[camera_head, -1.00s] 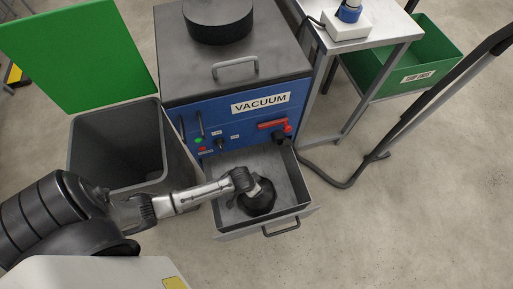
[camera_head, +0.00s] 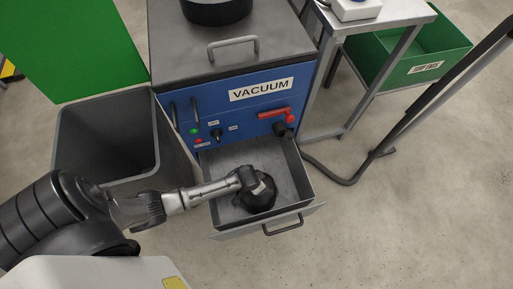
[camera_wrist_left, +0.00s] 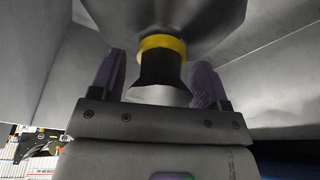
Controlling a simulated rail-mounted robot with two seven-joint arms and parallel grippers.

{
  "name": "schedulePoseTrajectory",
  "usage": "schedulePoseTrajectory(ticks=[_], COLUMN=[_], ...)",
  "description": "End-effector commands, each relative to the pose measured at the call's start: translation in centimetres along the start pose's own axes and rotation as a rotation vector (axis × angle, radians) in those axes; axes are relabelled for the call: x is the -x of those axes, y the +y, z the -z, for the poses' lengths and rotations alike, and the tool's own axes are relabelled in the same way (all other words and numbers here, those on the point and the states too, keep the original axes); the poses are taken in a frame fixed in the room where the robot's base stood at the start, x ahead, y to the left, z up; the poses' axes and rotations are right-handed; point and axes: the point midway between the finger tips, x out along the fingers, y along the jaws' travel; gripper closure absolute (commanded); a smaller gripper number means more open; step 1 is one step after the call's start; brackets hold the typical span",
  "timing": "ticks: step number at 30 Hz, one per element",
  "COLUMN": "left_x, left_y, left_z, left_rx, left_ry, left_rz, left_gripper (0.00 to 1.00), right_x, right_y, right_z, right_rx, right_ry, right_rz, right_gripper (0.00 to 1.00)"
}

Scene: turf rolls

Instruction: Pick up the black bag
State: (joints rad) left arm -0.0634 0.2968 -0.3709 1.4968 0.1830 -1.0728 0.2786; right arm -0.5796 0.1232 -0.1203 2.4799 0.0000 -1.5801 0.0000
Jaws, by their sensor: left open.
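The black bag (camera_head: 259,198) sits in the open grey drawer (camera_head: 297,181) under the vacuum machine. In the left wrist view, the bag (camera_wrist_left: 205,20) has a gathered neck with a yellow band (camera_wrist_left: 162,44). My left gripper (camera_head: 256,184) reaches into the drawer from the left, at the top of the bag and partly covering it. In the left wrist view, the left gripper (camera_wrist_left: 160,82) is open, with one finger on each side of the bag's neck and gaps showing beside it. My right gripper is not in view.
The blue vacuum machine (camera_head: 235,117) stands behind the drawer. A grey bin (camera_head: 73,146) with a green lid (camera_head: 70,45) is at left. The floor at front right is clear.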

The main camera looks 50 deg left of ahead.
Motion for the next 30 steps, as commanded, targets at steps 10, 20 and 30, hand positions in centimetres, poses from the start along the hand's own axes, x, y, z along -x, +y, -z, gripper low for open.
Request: schedulePoseTrajectory(ticks=[10,20,30], left_x=[-0.9,-0.9,-0.9], left_y=[0.0,0.0,-0.01], left_z=[0.04,0.02,0.01], left_rx=[0.0,0.0,0.0], left_ry=[0.001,0.001,0.001], left_rz=[0.0,0.0,0.0], left_gripper=[0.32,0.63,0.96], right_x=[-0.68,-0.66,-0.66], right_y=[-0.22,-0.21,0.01], right_z=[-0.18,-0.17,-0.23], right_rx=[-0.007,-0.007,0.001], right_ry=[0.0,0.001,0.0], right_rz=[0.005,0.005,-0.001], right_gripper=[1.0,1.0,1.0])
